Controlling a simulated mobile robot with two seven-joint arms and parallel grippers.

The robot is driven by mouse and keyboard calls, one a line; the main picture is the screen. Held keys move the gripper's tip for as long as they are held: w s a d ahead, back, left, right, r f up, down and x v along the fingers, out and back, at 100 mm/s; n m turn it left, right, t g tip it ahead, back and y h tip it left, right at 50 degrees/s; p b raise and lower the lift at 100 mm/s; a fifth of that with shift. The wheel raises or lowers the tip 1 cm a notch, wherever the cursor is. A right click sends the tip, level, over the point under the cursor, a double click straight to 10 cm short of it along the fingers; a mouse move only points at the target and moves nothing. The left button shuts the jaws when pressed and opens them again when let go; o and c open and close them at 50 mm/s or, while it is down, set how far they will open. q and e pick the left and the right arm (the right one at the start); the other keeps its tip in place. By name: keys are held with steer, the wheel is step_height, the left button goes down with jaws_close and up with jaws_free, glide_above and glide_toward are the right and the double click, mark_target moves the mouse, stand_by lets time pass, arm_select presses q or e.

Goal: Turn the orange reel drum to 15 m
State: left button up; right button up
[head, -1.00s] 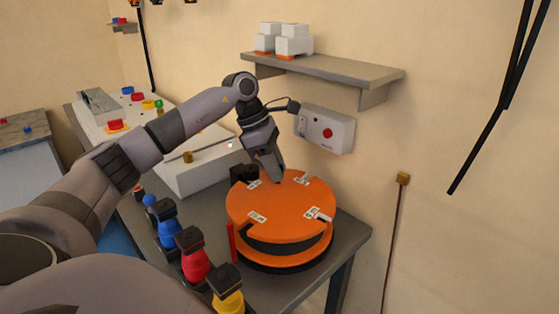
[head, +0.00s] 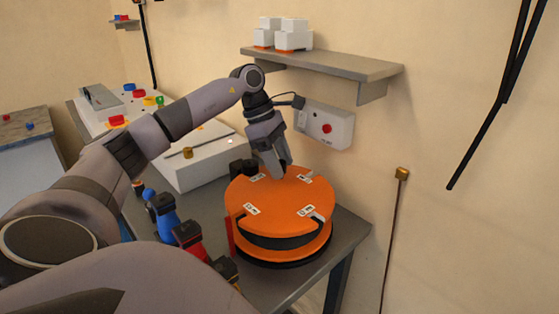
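The orange reel drum (head: 276,205) sits on the grey bench at the centre of the head view. It is a round orange disc over a dark core, with several white labels near its rim. The label writing is too small to read. A thin red upright marker (head: 229,236) stands at its left side. My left gripper (head: 280,172) points down at the far edge of the drum's top, between two labels. Its fingertips are at or just above the surface; contact and the finger gap cannot be made out. My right gripper is not in view.
A white box with a red button (head: 327,128) is on the wall behind the drum. A shelf (head: 330,68) with white blocks is above it. Blue (head: 166,222) and red (head: 190,240) bottle-like items stand left of the drum. A white machine (head: 195,158) is behind them.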

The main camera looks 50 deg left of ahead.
arm_select(q)
steer(key=v, duration=0.4)
steer(key=shift+r, duration=0.25)
steer(key=s+a, duration=0.1)
steer(key=a, duration=0.2)
steer(key=s+a, duration=0.2)
steer(key=a, duration=0.2)
steer(key=s+a, duration=0.2)
steer(key=a, duration=0.1)
steer(key=shift+s+a+r+b, duration=0.1)
steer(key=shift+a+r+b, duration=0.15)
steer(key=shift+b, duration=0.15)
steer(key=shift+s+a, duration=0.2)
steer(key=shift+a, duration=0.1)
